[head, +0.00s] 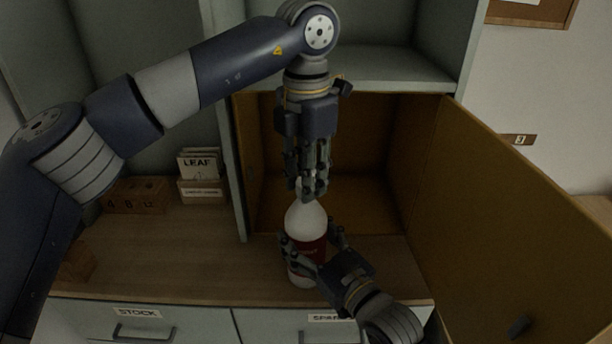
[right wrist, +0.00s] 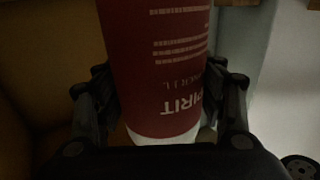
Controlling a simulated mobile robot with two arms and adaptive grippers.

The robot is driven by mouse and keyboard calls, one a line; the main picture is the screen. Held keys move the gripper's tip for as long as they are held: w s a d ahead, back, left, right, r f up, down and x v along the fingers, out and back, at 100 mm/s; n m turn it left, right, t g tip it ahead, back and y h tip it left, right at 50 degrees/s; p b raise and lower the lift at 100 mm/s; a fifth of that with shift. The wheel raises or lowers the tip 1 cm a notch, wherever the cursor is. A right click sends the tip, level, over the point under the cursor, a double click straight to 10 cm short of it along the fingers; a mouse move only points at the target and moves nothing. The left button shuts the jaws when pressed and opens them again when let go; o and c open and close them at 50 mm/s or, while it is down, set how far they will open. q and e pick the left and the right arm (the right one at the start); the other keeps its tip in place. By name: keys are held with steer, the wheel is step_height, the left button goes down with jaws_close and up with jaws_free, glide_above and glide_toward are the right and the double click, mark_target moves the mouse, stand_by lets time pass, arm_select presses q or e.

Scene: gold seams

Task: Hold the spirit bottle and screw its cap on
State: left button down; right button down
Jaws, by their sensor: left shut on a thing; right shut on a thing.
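The spirit bottle (head: 306,221) stands upright on the wooden counter, white with a dark red label. My right gripper (head: 312,252) is shut around its body from the front right. In the right wrist view the red label (right wrist: 165,60) fills the space between the fingers of my right gripper (right wrist: 165,105). My left gripper (head: 313,190) points straight down at the top of the bottle, its fingers shut together at the neck. The cap is hidden by those fingers, so I cannot tell how it sits on the neck.
An open cupboard (head: 350,190) lies behind the bottle, its brown door (head: 500,230) swung out to the right. Card packets marked LEAF (head: 199,164) and wooden blocks (head: 136,195) stand at the back left. The counter (head: 180,250) left of the bottle is mostly clear.

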arm_select(q)
steer(key=shift+m, duration=0.5)
steer(key=c, duration=1.2)
jaws_free()
step_height(320, 180, up, 12)
arm_select(e)
steer(key=shift+c, duration=1.6)
jaws_free()
